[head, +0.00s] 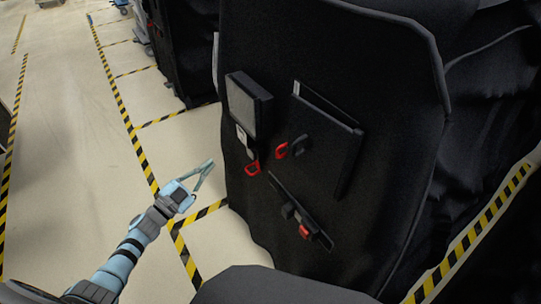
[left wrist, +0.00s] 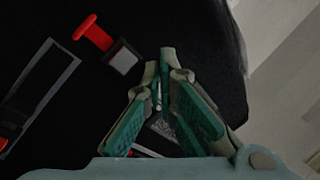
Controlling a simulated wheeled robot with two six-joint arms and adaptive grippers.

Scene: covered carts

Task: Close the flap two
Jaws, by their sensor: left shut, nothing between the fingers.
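A cart under a black cover (head: 370,220) fills the middle and right of the head view. Its front panel appears to be a flap with a grey edge; no marking shows which flap is number two. A grey pouch (head: 243,105), a flat black holder (head: 325,130) and red-handled fittings are on it. My left gripper (head: 208,169) is shut and empty, just left of the panel's lower left edge. In the left wrist view the fingertips (left wrist: 160,62) are close together over the black cover. A red handle (left wrist: 93,33) shows beyond them. My right gripper is out of view.
The pale floor (head: 70,120) at left is open, with yellow-black striped tape (head: 120,105) marking lanes. Another black-covered cart (head: 185,50) stands behind. More striped tape (head: 470,240) runs at the lower right.

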